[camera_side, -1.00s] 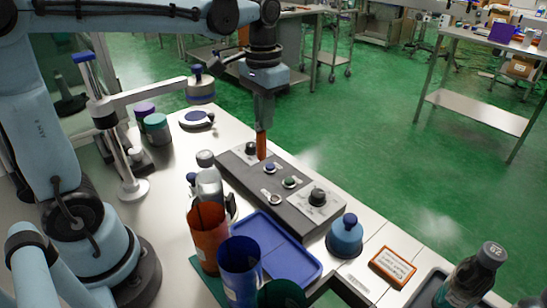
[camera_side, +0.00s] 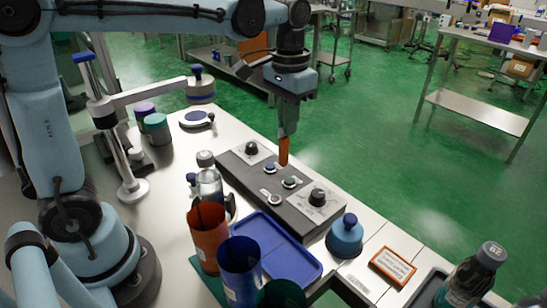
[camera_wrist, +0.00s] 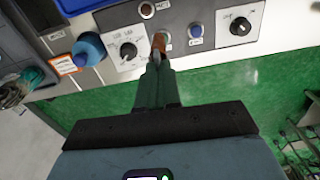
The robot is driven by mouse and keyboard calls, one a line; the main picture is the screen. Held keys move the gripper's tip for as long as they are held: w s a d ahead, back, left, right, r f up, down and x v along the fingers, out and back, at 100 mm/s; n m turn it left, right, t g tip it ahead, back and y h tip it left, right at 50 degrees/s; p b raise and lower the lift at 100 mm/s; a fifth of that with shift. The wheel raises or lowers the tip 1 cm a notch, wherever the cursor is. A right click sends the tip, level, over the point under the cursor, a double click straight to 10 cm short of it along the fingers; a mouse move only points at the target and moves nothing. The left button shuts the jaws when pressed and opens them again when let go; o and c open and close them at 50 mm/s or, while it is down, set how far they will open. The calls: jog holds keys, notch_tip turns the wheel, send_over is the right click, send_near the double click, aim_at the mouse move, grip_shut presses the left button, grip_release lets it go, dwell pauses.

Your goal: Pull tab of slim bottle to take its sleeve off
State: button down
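My gripper (camera_side: 284,158) points down over the control panel (camera_side: 236,168), its orange fingertips together with nothing visible between them. In the wrist view the fingertips (camera_wrist: 160,42) are over or just above the green button's place, left of the blue button (camera_wrist: 196,30); contact cannot be told. A clear bottle with a grey cap (camera_side: 209,183) stands behind the orange cup. A dark bottle with a numbered cap (camera_side: 470,276) stands at the lower right. I cannot tell which is the slim bottle; no pull tab can be made out.
The panel has a blue button (camera_side: 269,167), a green button (camera_side: 290,183) and knobs (camera_side: 317,197). An orange cup (camera_side: 207,236), a blue cup (camera_side: 239,270), a blue tray (camera_side: 309,263) and a blue dome (camera_side: 345,236) stand nearby. A post with an arm (camera_side: 122,150) rises at left.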

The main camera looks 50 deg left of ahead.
jog(key=d, duration=2.3)
jog(key=shift+d, duration=0.15)
dwell(0.3)
